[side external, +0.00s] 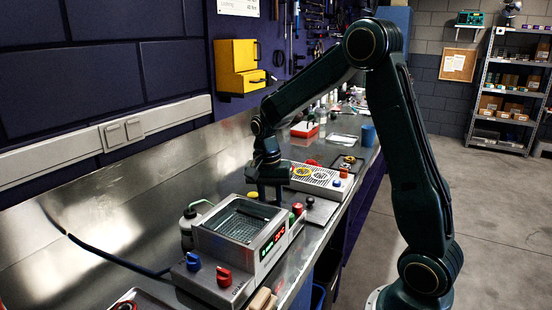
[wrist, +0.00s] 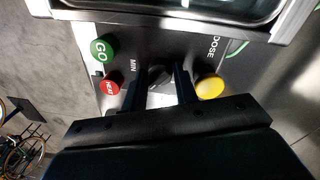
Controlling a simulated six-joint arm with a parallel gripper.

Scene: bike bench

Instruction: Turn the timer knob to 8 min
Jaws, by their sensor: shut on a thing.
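In the wrist view my gripper (wrist: 158,90) is shut on the dark timer knob (wrist: 158,74), with one finger on each side of it. The letters MIN are printed beside the knob, and the dial marks and pointer are hidden or too dark to read. In the side external view my gripper (side external: 268,188) reaches down at the back end of the bath machine (side external: 238,240), and the knob is hidden there. The machine's front display (side external: 273,243) shows lit green and red characters, too small to read surely.
A green GO button (wrist: 103,50) and a red button (wrist: 109,87) sit left of the knob; a yellow DOSE button (wrist: 209,87) sits right. A blue knob (side external: 193,262) and a red knob (side external: 224,276) are at the machine's near end. A bottle (side external: 187,222) stands beside it.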

